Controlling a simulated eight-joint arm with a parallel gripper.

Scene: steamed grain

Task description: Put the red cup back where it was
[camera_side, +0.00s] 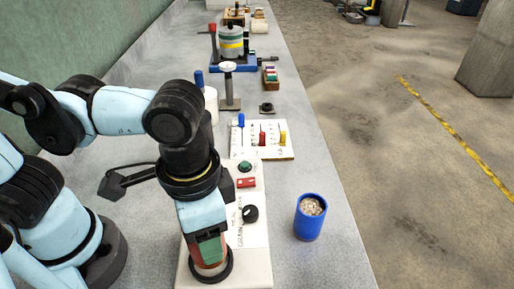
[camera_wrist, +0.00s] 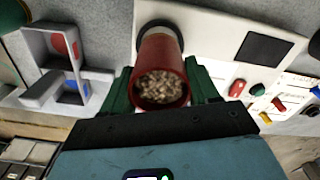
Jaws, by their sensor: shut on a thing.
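The red cup (camera_wrist: 172,58), filled with pale grain, stands between the two green fingers of my gripper (camera_wrist: 162,88) in the wrist view. The fingers are shut on its sides. Its far end meets a black ring (camera_wrist: 160,27) on a white machine; I cannot tell whether it rests in the ring or is just above it. In the side view my gripper (camera_side: 209,250) points down over the front of the machine (camera_side: 255,262), and only a little red of the cup shows above the black ring.
A blue cup (camera_side: 310,218) of grain stands on the grey bench to the right. The machine carries a green button (camera_side: 245,167), a red switch (camera_side: 246,183) and a black knob (camera_side: 250,213). A grey holder with red and blue parts (camera_wrist: 68,65) is at left in the wrist view.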

